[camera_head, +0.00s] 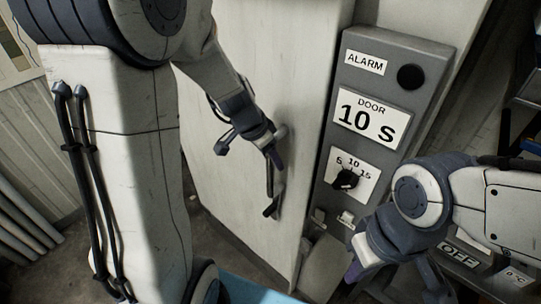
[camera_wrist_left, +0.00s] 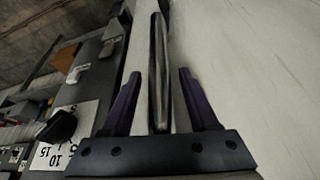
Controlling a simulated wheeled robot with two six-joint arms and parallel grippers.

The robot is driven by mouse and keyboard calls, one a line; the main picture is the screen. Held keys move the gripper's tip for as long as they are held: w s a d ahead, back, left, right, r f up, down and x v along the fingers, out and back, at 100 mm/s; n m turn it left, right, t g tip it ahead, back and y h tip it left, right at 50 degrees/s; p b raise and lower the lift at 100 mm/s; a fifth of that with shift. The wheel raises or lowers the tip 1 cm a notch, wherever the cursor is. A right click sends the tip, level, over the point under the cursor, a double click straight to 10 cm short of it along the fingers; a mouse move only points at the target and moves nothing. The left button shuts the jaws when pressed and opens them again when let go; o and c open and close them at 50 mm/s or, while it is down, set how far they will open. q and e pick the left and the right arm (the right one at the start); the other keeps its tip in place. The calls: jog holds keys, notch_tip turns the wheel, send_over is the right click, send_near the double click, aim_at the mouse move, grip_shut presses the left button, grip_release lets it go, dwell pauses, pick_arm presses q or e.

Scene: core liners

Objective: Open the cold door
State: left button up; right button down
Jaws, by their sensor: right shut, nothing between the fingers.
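The cold door (camera_head: 262,70) is a pale, scuffed panel in the middle of the head view. Its right edge lies close along the grey control panel, and no clear gap shows. A dark, upright bar handle (camera_head: 271,208) is on the door near that edge. My left gripper (camera_head: 273,158) is at the handle. In the left wrist view the handle (camera_wrist_left: 158,60) runs between its two purple fingers, with a visible gap on each side, so it is open around the bar. My right gripper (camera_head: 354,272) is shut and empty, low and right of the door, below the control panel.
The grey control panel (camera_head: 412,60) carries an ALARM label, a round black button (camera_head: 411,77), a "DOOR 10 S" sign (camera_head: 371,118) and a black dial (camera_head: 345,180). An OFF label (camera_head: 459,255) is at the lower right. Pale pipes (camera_head: 30,220) lie at the left wall.

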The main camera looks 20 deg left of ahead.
pick_arm(q)
grip_shut()
dwell(1.2)
